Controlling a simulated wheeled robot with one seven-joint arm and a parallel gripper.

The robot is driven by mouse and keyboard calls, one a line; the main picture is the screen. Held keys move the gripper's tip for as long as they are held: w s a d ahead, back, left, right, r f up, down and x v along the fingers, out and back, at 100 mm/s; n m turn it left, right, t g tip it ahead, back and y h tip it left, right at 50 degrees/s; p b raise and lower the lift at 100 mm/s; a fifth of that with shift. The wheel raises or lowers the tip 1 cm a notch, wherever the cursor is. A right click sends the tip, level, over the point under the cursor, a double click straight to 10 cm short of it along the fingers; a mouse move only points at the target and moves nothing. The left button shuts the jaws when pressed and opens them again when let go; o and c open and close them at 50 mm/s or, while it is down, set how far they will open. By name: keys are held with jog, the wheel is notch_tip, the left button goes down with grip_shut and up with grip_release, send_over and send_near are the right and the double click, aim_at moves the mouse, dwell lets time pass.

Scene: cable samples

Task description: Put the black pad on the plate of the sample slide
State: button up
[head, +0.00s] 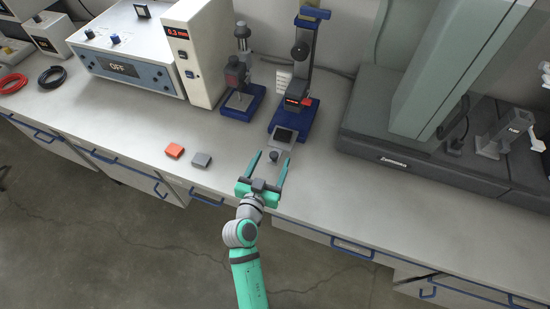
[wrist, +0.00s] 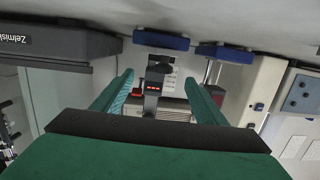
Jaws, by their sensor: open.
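The sample slide (head: 293,146) is a pale plate at the foot of the blue stand, with a round dark knob (head: 274,156) at its front. A black square (head: 285,134) lies flat on the plate. It looks like the black pad, but I cannot tell whether it is loose. My gripper (head: 272,157) is open and empty at the front of the slide, its green fingers pointing toward the stand. In the head view the knob appears between the fingertips; contact cannot be told. The wrist view shows the open fingers (wrist: 158,80) with no pad between them.
The blue stand (head: 309,50) with a red display rises behind the slide; a smaller blue-based stand (head: 240,95) is to its left. A large dark-based machine (head: 400,150) stands right.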

jog(key=s+f, duration=0.1)
jog(key=s, duration=0.1)
jog(key=s+f+n+y, duration=0.1)
jog(key=s+f, duration=0.1)
jog(key=s, duration=0.1)
jog(key=s+f+y, duration=0.1)
jog(key=s+f, duration=0.1)
jog(key=s, duration=0.1)
jog(key=shift+a+f+n+g, duration=0.1)
jog(key=shift+a+n+g, duration=0.1)
jog(key=shift+n+g, duration=0.15)
jog(key=s+n+y, duration=0.2)
jog(key=s+y, duration=0.1)
jog(key=s, duration=1.6)
jog(key=s+d+r, duration=0.3)
jog(key=s+r, duration=0.3)
jog(key=s, duration=0.2)
jog(key=shift+s+d+h, duration=0.35)
jog(key=shift+s+h, duration=0.05)
